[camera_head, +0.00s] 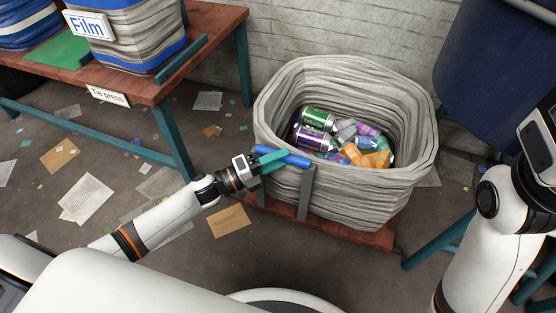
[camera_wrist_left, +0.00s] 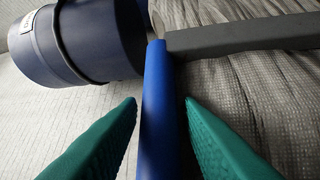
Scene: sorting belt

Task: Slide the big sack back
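The big sack (camera_head: 350,200) is a grey-white woven bag, open at the top, holding cans and crumpled coloured pieces. It stands on a low red-brown base (camera_head: 340,230). A blue bar (camera_head: 298,161) on grey posts (camera_head: 305,190) runs along its near left side. My left gripper (camera_head: 272,161) is at the left end of this bar. In the left wrist view the blue bar (camera_wrist_left: 157,110) lies between the two green fingers (camera_wrist_left: 160,105), with a gap on both sides. The left gripper is open. My right arm shows at the right edge, its gripper out of view.
A red-brown table (camera_head: 200,30) with teal legs stands at upper left, bearing a "Film" bale (camera_head: 130,35). A dark blue drum (camera_head: 495,70) stands at upper right. The white brick wall (camera_head: 310,35) is behind the sack. Papers litter the floor.

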